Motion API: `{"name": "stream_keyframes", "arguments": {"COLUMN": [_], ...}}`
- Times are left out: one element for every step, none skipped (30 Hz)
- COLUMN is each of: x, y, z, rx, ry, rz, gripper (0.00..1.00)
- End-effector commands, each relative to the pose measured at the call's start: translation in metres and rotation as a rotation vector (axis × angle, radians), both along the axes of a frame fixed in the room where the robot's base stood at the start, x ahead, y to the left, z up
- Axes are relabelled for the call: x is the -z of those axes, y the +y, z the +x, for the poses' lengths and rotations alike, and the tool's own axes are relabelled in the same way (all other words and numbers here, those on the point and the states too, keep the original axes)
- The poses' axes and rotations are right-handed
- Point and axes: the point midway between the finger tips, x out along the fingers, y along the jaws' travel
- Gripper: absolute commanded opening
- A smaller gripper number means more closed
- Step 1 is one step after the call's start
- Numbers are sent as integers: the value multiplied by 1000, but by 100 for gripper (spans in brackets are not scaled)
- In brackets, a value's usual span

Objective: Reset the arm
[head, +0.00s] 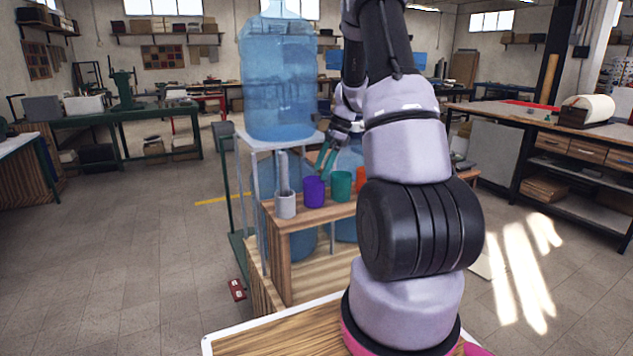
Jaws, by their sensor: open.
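My arm rises in front of the camera and reaches forward, bent over toward the stand. My gripper (324,164), with teal fingers, is open beyond the arm and points down. In the picture it is above the purple cup (313,192) and the green cup (340,186), beside the big blue water bottle (279,80). I see nothing between its fingers, though they are small and partly hidden by my arm.
The wooden stand (310,215) holds a white cup (286,205) and an orange cup (361,179), partly hidden by my arm. More large bottles (303,240) stand below. A green workbench (115,116) is at left, a wooden bench (565,130) at right.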

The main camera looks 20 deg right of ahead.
Motion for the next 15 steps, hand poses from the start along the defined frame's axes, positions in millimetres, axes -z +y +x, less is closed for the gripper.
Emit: {"name": "stream_keyframes", "arguments": {"x": [-9,-14,-19,-22,-25,-28,-30,-32,-33,-34,-34,-35,-35,-37,-41], "y": [-4,-5,-8,-9,-10,-12,-13,-13,-13,-14,-14,-14,-14,-13,-10], "z": [0,-1,-1,-2,-2,-3,-3,-3,-3,-3,-3,-4,-4,-4,-5], "rx": [0,0,0,1,-1,-1,-1,0,0,0,0,0,-2,-6,-17], "ry": [-4,-3,-2,-2,-1,-1,-1,-1,0,0,0,0,-1,-4,-13], "rz": [-2,-2,-1,0,-1,-1,-1,0,0,0,0,0,0,-2,-5], "gripper": [100,100,100,100,100,100,100,100,100,100,100,100,100,100,100]}}
